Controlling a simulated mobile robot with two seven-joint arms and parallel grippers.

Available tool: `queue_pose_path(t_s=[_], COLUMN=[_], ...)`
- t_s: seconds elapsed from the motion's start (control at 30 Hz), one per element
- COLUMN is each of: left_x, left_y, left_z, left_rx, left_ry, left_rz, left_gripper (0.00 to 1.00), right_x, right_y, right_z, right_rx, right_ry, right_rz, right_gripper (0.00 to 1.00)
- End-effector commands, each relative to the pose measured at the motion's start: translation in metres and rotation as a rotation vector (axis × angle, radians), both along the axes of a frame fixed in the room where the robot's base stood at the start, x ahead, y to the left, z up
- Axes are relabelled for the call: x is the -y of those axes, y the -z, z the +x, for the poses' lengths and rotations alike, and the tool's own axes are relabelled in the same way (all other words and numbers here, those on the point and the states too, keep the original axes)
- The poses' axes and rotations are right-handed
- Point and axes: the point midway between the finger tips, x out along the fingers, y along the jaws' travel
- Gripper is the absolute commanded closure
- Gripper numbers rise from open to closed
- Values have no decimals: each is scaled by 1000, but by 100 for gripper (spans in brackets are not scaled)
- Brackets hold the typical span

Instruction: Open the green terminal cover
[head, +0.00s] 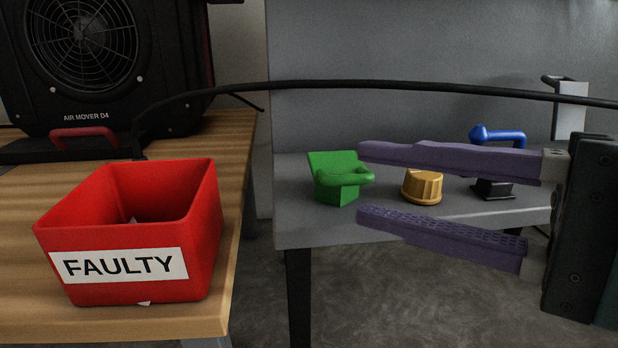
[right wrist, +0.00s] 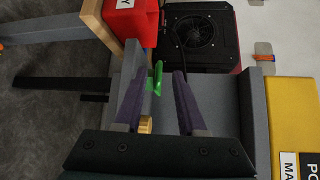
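In the right wrist view the green cover (right wrist: 155,78) shows between and beyond the fingertips (right wrist: 158,75). I cannot tell whether a finger touches it. My left gripper is not in view.
A gold knob (head: 423,187) and a blue-handled lever (head: 497,135) are on the bench, partly behind my right gripper. A red FAULTY bin (head: 140,275) stands on the wooden table (head: 190,325) at left, before a black air mover (head: 85,60). A black cable (head: 330,84) crosses above the bench.

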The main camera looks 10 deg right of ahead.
Motion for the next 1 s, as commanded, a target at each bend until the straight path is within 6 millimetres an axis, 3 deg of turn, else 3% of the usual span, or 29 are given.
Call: queue_pose_path(t_s=[0.3, 0.67, 1.0], left_x=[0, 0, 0], left_y=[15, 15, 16], left_z=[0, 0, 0], left_rx=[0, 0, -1], left_ry=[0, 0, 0], left_rz=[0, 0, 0], left_gripper=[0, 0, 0], right_x=[-27, -30, -30], right_y=[7, 7, 6], right_z=[26, 29, 29], right_rx=[1, -1, -1], right_ry=[0, 0, 0], right_rz=[1, -2, -2], right_gripper=[60, 60, 99])
